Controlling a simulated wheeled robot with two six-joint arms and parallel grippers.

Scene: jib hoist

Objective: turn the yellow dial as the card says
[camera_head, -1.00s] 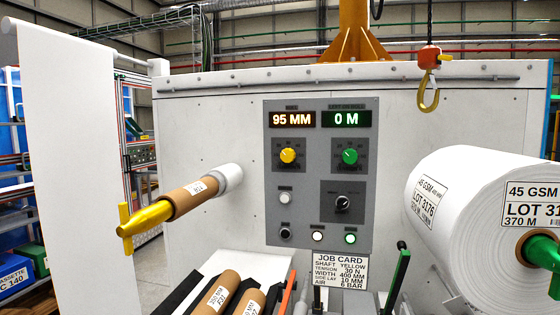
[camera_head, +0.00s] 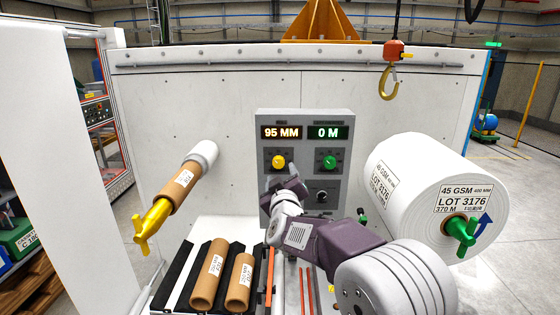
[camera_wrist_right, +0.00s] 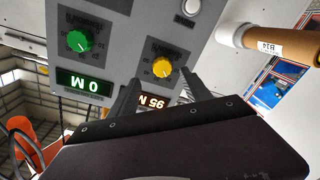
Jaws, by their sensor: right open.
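My right gripper (camera_head: 291,178) is in front of the panel, just below the dial in the head view. In the right wrist view its open fingers (camera_wrist_right: 160,83) point toward the dial, with nothing seen between them. The job card is not visible now; my right arm covers that area. My left gripper is out of view.
A green dial (camera_head: 329,162) sits right of the yellow one, under a 0 M display (camera_head: 328,132). A black knob (camera_head: 322,196) is below it.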

